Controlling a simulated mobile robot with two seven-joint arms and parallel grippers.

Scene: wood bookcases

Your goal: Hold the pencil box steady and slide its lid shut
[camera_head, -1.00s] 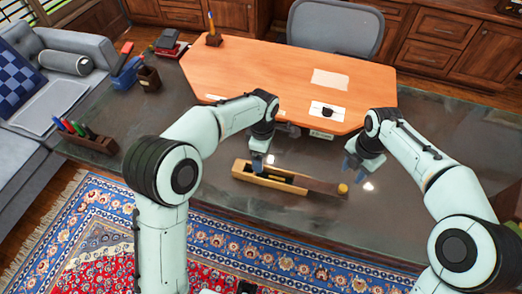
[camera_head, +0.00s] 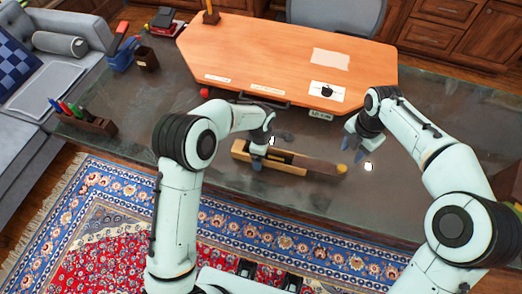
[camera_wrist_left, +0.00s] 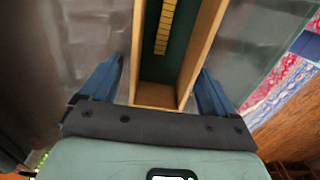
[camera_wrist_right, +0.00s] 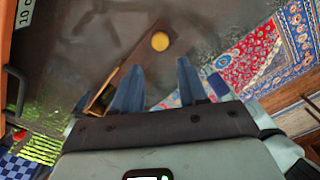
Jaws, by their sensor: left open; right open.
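The wooden pencil box (camera_head: 283,169) lies on the dark glossy desk, its left part uncovered. In the left wrist view its end wall (camera_wrist_left: 155,95) shows, with a green lining and a yellow ruler (camera_wrist_left: 165,28) inside. The brown lid (camera_head: 315,164) sticks out past the box's right end and has a round yellow knob (camera_head: 342,169), also seen in the right wrist view (camera_wrist_right: 160,41). My left gripper (camera_head: 264,157) is open, its blue fingers on either side of the box's left end, apparently not pressing. My right gripper (camera_head: 357,148) is open and empty, above and behind the knob.
A raised orange desktop (camera_head: 270,60) stands behind the box, with a card and black object (camera_head: 327,91) near its right edge. The desk right of the knob is clear.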

